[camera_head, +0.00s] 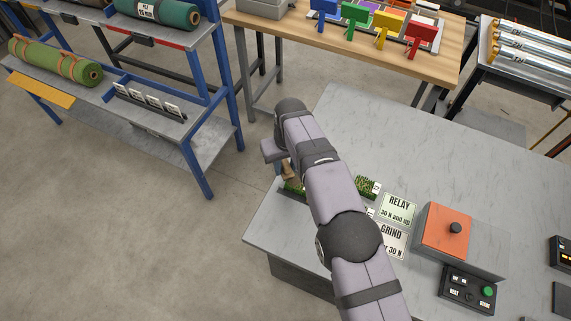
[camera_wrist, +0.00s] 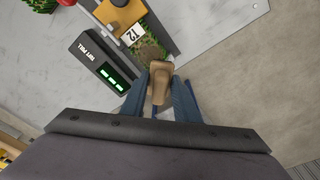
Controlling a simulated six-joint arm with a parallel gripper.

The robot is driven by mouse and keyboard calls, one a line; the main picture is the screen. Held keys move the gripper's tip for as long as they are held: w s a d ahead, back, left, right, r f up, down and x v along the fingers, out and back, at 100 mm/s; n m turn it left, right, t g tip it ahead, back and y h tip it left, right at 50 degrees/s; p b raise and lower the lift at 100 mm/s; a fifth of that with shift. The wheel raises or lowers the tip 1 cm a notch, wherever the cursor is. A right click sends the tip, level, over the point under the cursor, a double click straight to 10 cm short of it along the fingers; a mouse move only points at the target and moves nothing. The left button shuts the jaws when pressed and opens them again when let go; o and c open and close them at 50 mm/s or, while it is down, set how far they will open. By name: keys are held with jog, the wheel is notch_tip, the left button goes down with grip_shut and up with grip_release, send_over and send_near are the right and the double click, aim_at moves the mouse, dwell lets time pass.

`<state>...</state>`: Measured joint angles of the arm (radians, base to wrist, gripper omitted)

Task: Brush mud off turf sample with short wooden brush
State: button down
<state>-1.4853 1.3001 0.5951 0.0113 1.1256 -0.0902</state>
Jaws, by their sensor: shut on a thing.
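My gripper (camera_wrist: 160,95) is shut on a short brown wooden brush (camera_wrist: 159,74), held between two blue-grey fingers. The brush's far end is at the near edge of a green turf sample (camera_wrist: 139,48); whether it touches cannot be told. A brown mud patch (camera_wrist: 152,53) shows on the turf just ahead of the brush. The turf carries a white tag (camera_wrist: 133,34) reading T2. In the head view my arm hides most of the gripper; the brush (camera_head: 288,171) shows above a green turf piece (camera_head: 293,187) at the bench's left edge.
An orange-yellow block (camera_wrist: 121,12) sits at the turf's far end. A black display unit (camera_wrist: 103,66) with green digits stands beside the turf. Another turf piece (camera_head: 367,185), RELAY (camera_head: 399,208) and GRIND cards and an orange-topped box (camera_head: 446,232) lie to the right. The bench's rear is clear.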

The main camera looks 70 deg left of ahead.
jog(key=shift+f+b, duration=0.85)
jog(key=shift+f, duration=0.2)
jog(key=shift+r, duration=0.1)
dwell(0.3)
jog(key=shift+w+d+r+p, duration=0.15)
jog(key=shift+w+d+p, duration=0.5)
jog(key=shift+p, duration=0.15)
jog(key=shift+w+d, duration=0.5)
jog(key=shift+w, duration=0.05)
jog(key=shift+w+d+f+p, duration=0.2)
jog(key=shift+w+d+p, duration=0.4)
jog(key=shift+w+d, duration=0.55)
jog(key=shift+d, duration=0.05)
jog(key=shift+f, duration=0.15)
